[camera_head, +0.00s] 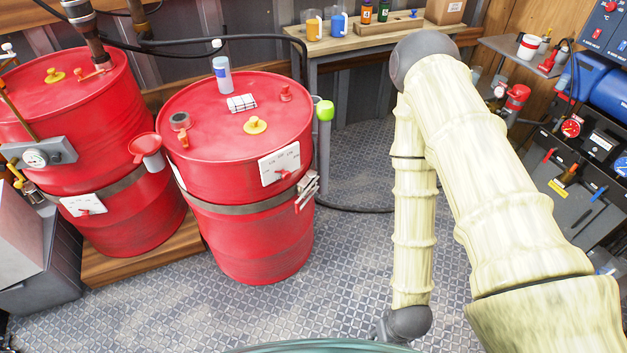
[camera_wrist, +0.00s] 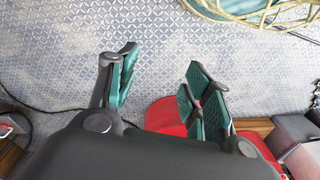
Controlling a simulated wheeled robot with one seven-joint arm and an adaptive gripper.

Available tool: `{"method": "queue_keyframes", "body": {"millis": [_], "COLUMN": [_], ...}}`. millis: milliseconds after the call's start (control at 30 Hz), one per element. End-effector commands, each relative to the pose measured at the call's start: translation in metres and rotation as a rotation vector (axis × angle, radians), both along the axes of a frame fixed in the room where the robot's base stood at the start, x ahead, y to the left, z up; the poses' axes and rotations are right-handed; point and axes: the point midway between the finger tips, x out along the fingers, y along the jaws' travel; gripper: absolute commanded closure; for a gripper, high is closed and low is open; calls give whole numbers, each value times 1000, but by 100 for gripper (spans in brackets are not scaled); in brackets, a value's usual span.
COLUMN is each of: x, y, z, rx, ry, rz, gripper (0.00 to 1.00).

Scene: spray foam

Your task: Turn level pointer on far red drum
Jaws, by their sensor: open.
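Two red drums stand at the left in the head view. The left drum (camera_head: 130,222) has a white level plate (camera_head: 78,206) with a small red pointer (camera_head: 88,211) low on its side. The right drum (camera_head: 245,245) has a larger white level plate (camera_head: 279,160) with a red pointer (camera_head: 283,174) on its upper side. My gripper (camera_wrist: 162,58) is open and empty in the wrist view, above the patterned floor. Part of a red drum (camera_wrist: 165,112) shows behind its fingers, with no pointer visible there.
A red funnel (camera_head: 146,148) sticks out between the drums. A valve and gauge assembly (camera_head: 38,156) is on the left drum. A bottle (camera_head: 222,75) stands on the right drum. A workbench (camera_head: 340,55) is behind. The metal floor (camera_head: 345,270) right of the drums is clear.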

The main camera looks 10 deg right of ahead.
Motion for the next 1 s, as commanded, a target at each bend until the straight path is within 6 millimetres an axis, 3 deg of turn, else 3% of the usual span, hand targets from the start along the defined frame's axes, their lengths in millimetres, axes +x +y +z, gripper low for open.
{"method": "queue_keyframes", "body": {"millis": [33,200,433,700,833,1000], "x": [19,104,219,328,366,394], "y": [5,32,71,113,131,146], "z": [-15,-35,-28,18,51,90], "rx": [16,94,193,288,326,361], "ry": [-47,-268,-606,-1009,-1197,-1382], "rz": [18,117,257,411,477,541], "gripper": [50,50,50,50,50,50]}}
